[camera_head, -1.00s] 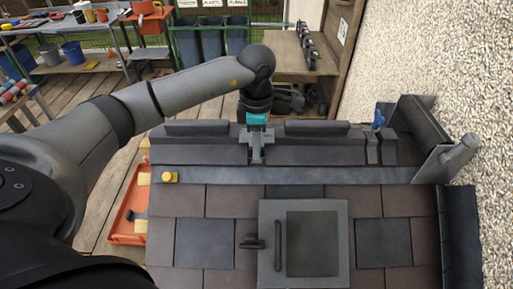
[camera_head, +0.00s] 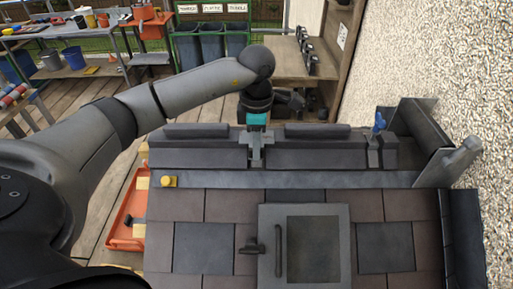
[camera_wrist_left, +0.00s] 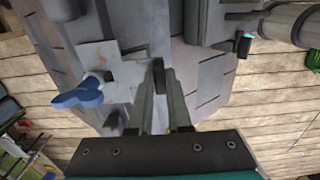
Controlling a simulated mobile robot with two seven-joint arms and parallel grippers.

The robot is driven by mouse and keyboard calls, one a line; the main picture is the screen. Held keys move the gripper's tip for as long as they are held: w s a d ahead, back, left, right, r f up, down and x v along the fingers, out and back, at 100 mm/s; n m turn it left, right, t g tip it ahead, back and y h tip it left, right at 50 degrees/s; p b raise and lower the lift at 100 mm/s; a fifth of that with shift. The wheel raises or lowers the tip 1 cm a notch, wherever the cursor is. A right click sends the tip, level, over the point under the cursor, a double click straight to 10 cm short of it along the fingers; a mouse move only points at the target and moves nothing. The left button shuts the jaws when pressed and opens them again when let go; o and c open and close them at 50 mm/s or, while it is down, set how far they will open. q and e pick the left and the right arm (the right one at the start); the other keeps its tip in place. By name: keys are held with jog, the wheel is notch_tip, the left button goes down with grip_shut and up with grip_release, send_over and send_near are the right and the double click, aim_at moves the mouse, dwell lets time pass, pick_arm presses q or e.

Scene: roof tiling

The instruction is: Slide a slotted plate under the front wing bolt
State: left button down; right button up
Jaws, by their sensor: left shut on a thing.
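My left gripper (camera_head: 256,158) points down at the ridge of the model roof, in the gap between two dark ridge pieces. In the left wrist view its fingers (camera_wrist_left: 162,108) are shut on a thin dark upright tab (camera_wrist_left: 158,76). The tab seems to belong to the slotted plate; the slot itself I cannot make out. A blue wing bolt (camera_wrist_left: 80,94) shows left of the fingers in the left wrist view, apart from them. A blue wing bolt (camera_head: 379,122) also stands at the right end of the ridge in the head view. My right gripper is out of view.
A roof hatch (camera_head: 342,245) with a handle lies below the ridge. An orange tray (camera_head: 128,215) is beside the roof. A rough wall (camera_head: 440,60) bounds the right side.

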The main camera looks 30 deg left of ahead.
pick_arm(q)
jog(key=shift+w, duration=0.1)
dwell(0.3)
jog(key=shift+w+a+f+b, duration=0.1)
jog(key=shift+w+a+b, duration=0.15)
jog(key=shift+b, duration=0.1)
jog(key=shift+w, duration=0.1)
dwell(0.6)
jog(key=c, duration=0.8)
grip_release()
jog(key=shift+r+p, duration=2.05)
jog(key=shift+r, duration=1)
